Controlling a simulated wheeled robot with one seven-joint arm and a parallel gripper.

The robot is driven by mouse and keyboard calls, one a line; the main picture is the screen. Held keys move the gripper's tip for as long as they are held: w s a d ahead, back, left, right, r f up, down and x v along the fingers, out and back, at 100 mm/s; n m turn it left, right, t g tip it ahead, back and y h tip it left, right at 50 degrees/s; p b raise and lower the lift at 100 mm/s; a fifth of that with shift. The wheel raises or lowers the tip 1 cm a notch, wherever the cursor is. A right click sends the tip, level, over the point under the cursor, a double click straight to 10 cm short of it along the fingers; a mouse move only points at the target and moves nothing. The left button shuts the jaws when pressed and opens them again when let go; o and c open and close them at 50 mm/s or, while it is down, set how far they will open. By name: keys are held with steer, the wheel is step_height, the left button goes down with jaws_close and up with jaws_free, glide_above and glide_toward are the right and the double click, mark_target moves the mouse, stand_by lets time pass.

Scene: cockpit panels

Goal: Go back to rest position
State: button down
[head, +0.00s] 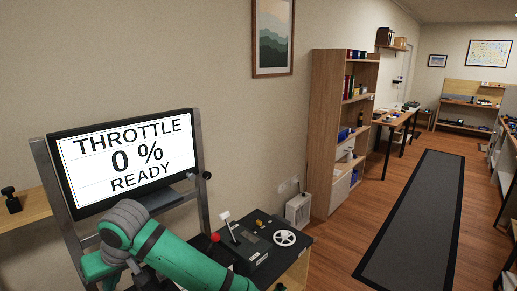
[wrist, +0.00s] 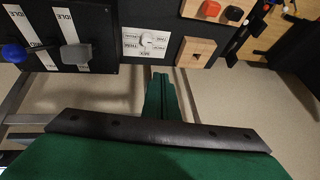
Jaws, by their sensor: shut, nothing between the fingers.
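My gripper (wrist: 161,78) shows in the wrist view as two green fingers pressed together with nothing between them. Its tips are near the lower edge of a dark control panel (wrist: 100,64), and I cannot tell how far off they are. In the head view my green and grey arm is bent at the lower left, in front of the screen; the gripper itself is hidden there. The screen (head: 124,160) reads "THROTTLE 0 % READY".
In the head view, a console with a white wheel (head: 285,238) stands right of my arm. A bookshelf (head: 325,130) stands beyond.

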steer(key=s+a+f+m+t+y, duration=0.2)
steer(key=a+f+y, duration=0.3)
steer(key=a+y, duration=0.15)
steer(key=s+d+f+m+t+h, duration=0.2)
steer(key=s+d+f+m+t, duration=0.15)
steer(key=d+f, duration=0.35)
steer(key=s+d+f+m+t+h, duration=0.2)
steer(key=s+d+f+m+t, duration=0.15)
steer(key=d+f, duration=0.4)
steer(key=s+d+f+m+t+h, duration=0.2)
steer(key=s+d+f+m+t, duration=0.15)
steer(key=d, duration=0.65)
steer(key=s+d+n+h, duration=0.1)
steer(key=s+d+h, duration=0.2)
steer(key=s+d, duration=0.6)
steer(key=s+d+n+h, duration=0.2)
steer(key=s+d, duration=0.7)
steer(key=s, duration=0.5)
steer(key=shift+s+d+r+t+h, duration=0.15)
steer(key=shift+d+r+t+h, duration=0.05)
steer(key=shift+t+h, duration=0.25)
steer(key=shift+d, duration=0.1)
